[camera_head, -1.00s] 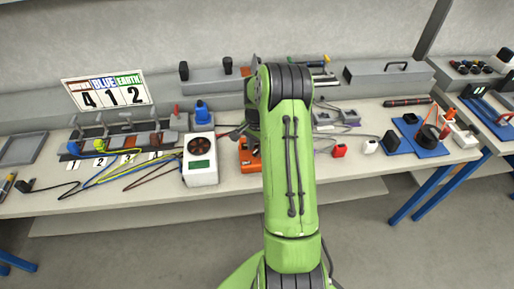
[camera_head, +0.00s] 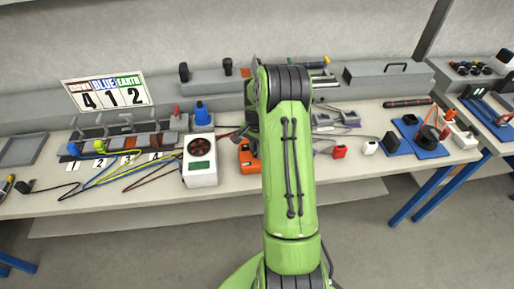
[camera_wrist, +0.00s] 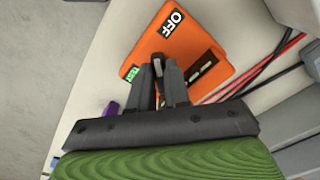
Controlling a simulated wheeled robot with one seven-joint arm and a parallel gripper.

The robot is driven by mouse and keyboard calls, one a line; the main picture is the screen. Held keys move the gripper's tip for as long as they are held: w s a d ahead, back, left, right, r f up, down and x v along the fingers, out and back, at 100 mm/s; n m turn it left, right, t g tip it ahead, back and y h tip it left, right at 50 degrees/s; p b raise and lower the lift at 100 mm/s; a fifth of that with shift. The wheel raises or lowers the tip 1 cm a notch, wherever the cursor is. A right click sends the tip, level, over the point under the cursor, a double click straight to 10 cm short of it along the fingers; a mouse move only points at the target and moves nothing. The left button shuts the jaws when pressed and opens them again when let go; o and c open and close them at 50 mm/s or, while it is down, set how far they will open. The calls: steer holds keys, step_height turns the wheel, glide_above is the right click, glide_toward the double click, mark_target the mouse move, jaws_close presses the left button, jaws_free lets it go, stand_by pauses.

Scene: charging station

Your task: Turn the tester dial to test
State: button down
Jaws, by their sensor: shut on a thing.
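The orange tester (camera_wrist: 175,50) lies below my gripper in the wrist view. It has a black OFF label (camera_wrist: 172,23) at its upper edge and a green TEST label (camera_wrist: 131,74) at its left. Which label the dial points to cannot be told for certain.
A white box with a round dark grille (camera_head: 200,165) stands left of the tester. Red and black cables (camera_wrist: 270,68) run beside the tester in the wrist view. A grey long box (camera_head: 388,77) stands at the back right. Several cables lie on the bench at left.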

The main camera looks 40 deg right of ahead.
steer(key=n, duration=0.4)
steer(key=shift+s, duration=0.1)
steer(key=n, duration=0.4)
steer(key=shift+d+n+b, duration=0.1)
steer(key=shift+n+b, duration=0.2)
steer(key=n, duration=0.4)
steer(key=shift+d, duration=0.1)
steer(key=shift+s+d+n+b, duration=0.1)
steer(key=shift+n+b, duration=0.25)
steer(key=shift+n, duration=1.95)
steer(key=c, duration=1.1)
jaws_free()
steer(key=shift+r, duration=0.1)
